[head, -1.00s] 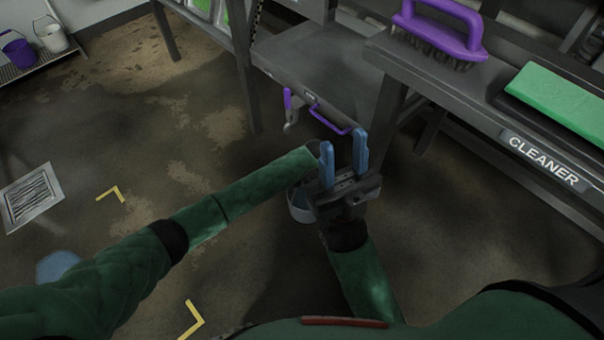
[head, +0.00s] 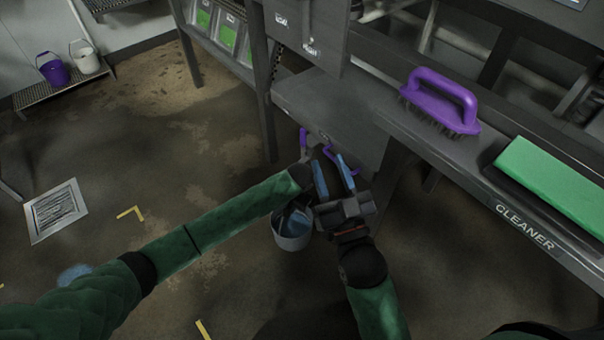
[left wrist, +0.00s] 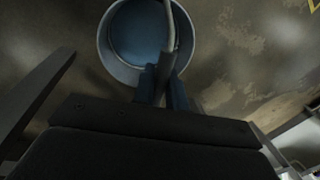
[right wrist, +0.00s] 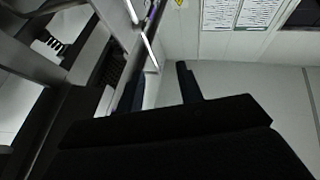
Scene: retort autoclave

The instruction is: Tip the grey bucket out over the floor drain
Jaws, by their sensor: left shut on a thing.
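The grey bucket (head: 292,236) hangs upright near the middle of the head view, in front of the bench, partly covered by my arm and gripper. My left gripper (left wrist: 165,82) is shut on the bucket's handle (left wrist: 170,32). The left wrist view looks down on the bucket's round rim (left wrist: 104,48) and its blue interior. Whether that blue is liquid is unclear. In the head view my left fingers are mostly hidden. My right gripper (head: 332,164) is open and empty, beside and above the bucket. The floor drain (head: 58,211), a square metal grate, lies at the left, apart from the bucket.
A dark bench with a purple brush (head: 441,98) and green pad (head: 540,180) runs along the right. A purple bucket (head: 53,70) and white bucket (head: 86,60) stand on a rack at back left. A bluish patch (head: 75,272) and yellow marks lie on otherwise open floor.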

